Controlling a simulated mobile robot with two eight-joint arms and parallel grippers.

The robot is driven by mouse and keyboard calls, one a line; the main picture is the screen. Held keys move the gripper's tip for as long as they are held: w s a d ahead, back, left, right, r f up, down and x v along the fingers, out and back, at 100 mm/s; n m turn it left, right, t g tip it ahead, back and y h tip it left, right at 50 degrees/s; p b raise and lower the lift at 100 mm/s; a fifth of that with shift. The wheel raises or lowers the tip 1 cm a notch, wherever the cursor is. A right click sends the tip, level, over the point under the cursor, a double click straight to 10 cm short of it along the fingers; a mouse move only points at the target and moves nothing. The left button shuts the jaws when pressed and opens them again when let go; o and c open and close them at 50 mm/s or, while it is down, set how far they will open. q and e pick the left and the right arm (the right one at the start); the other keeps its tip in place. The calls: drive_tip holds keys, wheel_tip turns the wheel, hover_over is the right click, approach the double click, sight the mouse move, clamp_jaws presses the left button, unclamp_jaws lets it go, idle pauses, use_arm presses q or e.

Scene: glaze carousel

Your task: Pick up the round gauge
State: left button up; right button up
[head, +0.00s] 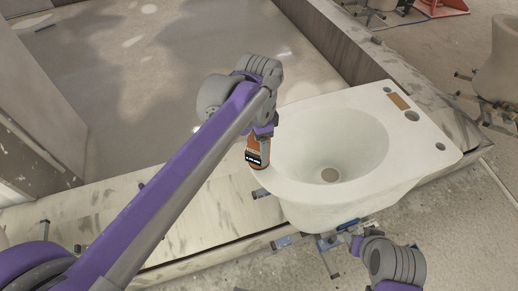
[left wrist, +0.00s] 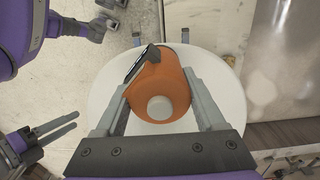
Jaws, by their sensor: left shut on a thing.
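The orange round gauge (head: 256,153) has a black display face and is at the left rim of the white basin. My left gripper (head: 262,131) is shut on it from above. In the left wrist view the gauge (left wrist: 160,88) sits between the two grey fingers, its grey round knob facing the camera. I cannot tell whether it touches the rim. My right gripper (head: 355,243) is low in front of the basin; in the left wrist view its two fingers (left wrist: 54,130) are apart with nothing between them.
The white basin (head: 415,160) rests over a metal stand with blue clamps (head: 345,226). A marble-patterned ledge (head: 200,212) runs beneath and left of it. Another basin (head: 505,65) stands at the far right. The floor at lower right is mostly clear.

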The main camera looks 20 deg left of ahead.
use_arm(q)
drive_tip(key=shift+r, duration=0.15)
wheel_tip(320, 180, up, 9)
drive_tip(key=shift+r, duration=0.15)
drive_tip(key=shift+f+b, duration=1.65)
drive_tip(key=shift+f, duration=1.9)
drive_tip(key=shift+f+b, duration=0.3)
drive_tip(key=shift+f, duration=0.35)
use_arm(e)
drive_tip(key=shift+s+f, duration=0.25)
drive_tip(key=shift+f, duration=0.6)
drive_tip(key=shift+s+f, duration=0.25)
drive_tip(key=shift+f, duration=0.55)
drive_tip(key=shift+s+f, duration=0.25)
drive_tip(key=shift+f, duration=0.6)
use_arm(q)
drive_tip(key=shift+f+b, duration=0.3)
drive_tip(key=shift+f, duration=0.3)
use_arm(e)
drive_tip(key=shift+f, duration=0.35)
use_arm(q)
drive_tip(key=o, duration=1.4)
wheel_tip(320, 180, up, 11)
drive_tip(key=shift+f+p, duration=0.1)
drive_tip(key=shift+p, duration=0.5)
use_arm(e)
drive_tip(key=shift+w+r, duration=0.1)
drive_tip(key=shift+r, duration=0.6)
